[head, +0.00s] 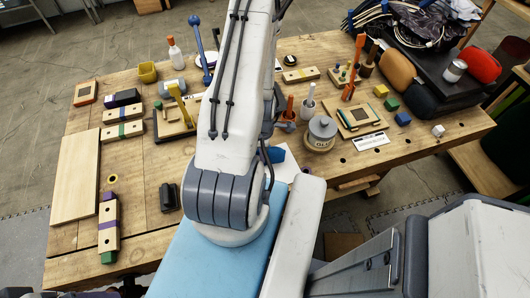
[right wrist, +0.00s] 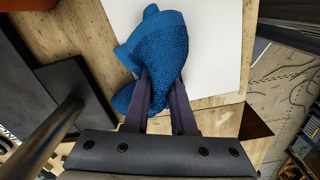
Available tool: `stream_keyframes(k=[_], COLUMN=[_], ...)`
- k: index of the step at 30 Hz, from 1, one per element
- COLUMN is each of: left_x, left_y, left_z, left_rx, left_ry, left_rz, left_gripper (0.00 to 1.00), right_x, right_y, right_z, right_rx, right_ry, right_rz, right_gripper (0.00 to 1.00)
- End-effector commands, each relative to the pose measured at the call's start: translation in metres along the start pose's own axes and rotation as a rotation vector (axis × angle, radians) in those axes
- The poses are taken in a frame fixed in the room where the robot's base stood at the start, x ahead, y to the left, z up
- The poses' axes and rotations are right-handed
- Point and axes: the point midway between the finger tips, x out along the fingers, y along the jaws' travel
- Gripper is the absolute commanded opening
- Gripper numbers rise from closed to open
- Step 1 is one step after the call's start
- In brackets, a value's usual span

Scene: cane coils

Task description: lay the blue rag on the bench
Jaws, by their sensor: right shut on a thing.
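The blue rag (right wrist: 158,45) is bunched and knitted-looking in the right wrist view. My right gripper (right wrist: 165,78) is shut on it, with the dark fingers on both sides of its lower part. The rag is over a white sheet (right wrist: 220,30) and the wooden bench (right wrist: 60,25); I cannot tell whether it touches them. In the head view, a small part of the rag (head: 278,154) shows beside my right arm, which hides the gripper. The wooden bench (head: 150,235) fills the middle of that view. I do not make out my left gripper.
A pale board (head: 75,185) and wooden blocks (head: 109,228) lie at the bench's left. A grey lidded pot (head: 321,132) stands right of my arm. A black case (head: 440,80) and several tools crowd the back right. The front left has some bare wood.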

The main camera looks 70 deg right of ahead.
Motion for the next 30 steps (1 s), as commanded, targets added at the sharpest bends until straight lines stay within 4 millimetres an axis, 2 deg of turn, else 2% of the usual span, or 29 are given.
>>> stream_keyframes(k=[3, 11, 12, 14, 15, 24, 30], left_x=[0.0, 0.001, 0.001, 0.001, 0.001, 0.0, -0.013], left_y=[0.0, 0.0, 0.0, 0.0, 0.0, 0.0, 0.001], left_z=[0.0, 0.0, 0.0, 0.0, 0.0, 0.0, -0.001], left_rx=[0.0, 0.0, 0.0, 0.0, 0.0, 0.0, 0.0], left_ry=[0.0, 0.0, 0.0, 0.0, 0.0, 0.0, 0.0], left_rz=[0.0, 0.0, 0.0, 0.0, 0.0, 0.0, 0.0], left_gripper=[0.98, 0.98, 0.98, 0.98, 0.98, 0.98, 0.98], right_x=[0.003, 0.004, 0.004, 0.004, 0.004, 0.002, -0.014], right_y=[-0.008, -0.011, -0.011, -0.011, -0.01, -0.009, -0.013], right_z=[-0.002, -0.002, -0.002, -0.002, -0.002, -0.002, -0.003], right_rx=[0.001, 0.001, 0.001, 0.001, 0.0, 0.0, 0.0], right_ry=[0.001, 0.002, 0.002, 0.002, 0.002, 0.001, 0.001], right_rz=[-0.008, -0.012, -0.012, -0.012, -0.011, -0.007, -0.006], right_gripper=[0.0, 0.0, 0.32, 0.55, 0.62, 0.62, 0.62])
